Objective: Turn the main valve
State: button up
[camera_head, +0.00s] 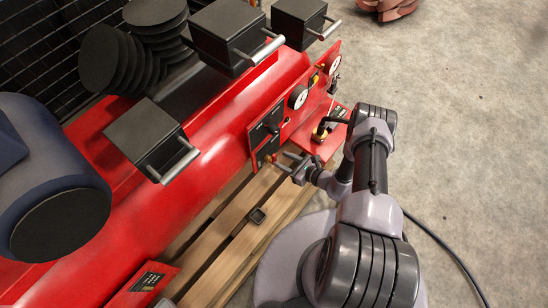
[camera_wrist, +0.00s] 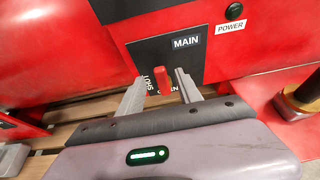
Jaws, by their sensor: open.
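The main valve's red handle (camera_wrist: 160,78) shows in the wrist view on a black plate (camera_wrist: 172,50) marked MAIN. Lettering beside and below the handle is partly hidden, so I cannot read its setting surely. My gripper (camera_wrist: 161,84) is open, with one finger on each side of the handle; I cannot tell whether either touches it. In the head view my gripper (camera_head: 292,166) is in front of the lower black plate (camera_head: 267,150) on the red machine's side, and the handle is small there.
The red machine (camera_head: 215,150) fills the left, with black boxes (camera_head: 153,137) carrying grey handles. A POWER label (camera_wrist: 230,27) is above right of the valve. A red ledge with a brass-based fitting (camera_head: 319,134) is close on the right.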

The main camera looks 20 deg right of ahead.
aim_at(276, 157)
jog(key=b+x, duration=0.1)
jog(key=x, duration=0.4)
jog(key=shift+w+a+f, duration=0.1)
jog(key=shift+w+a, duration=0.05)
jog(key=shift+w, duration=0.1)
grip_shut()
dwell(1.1)
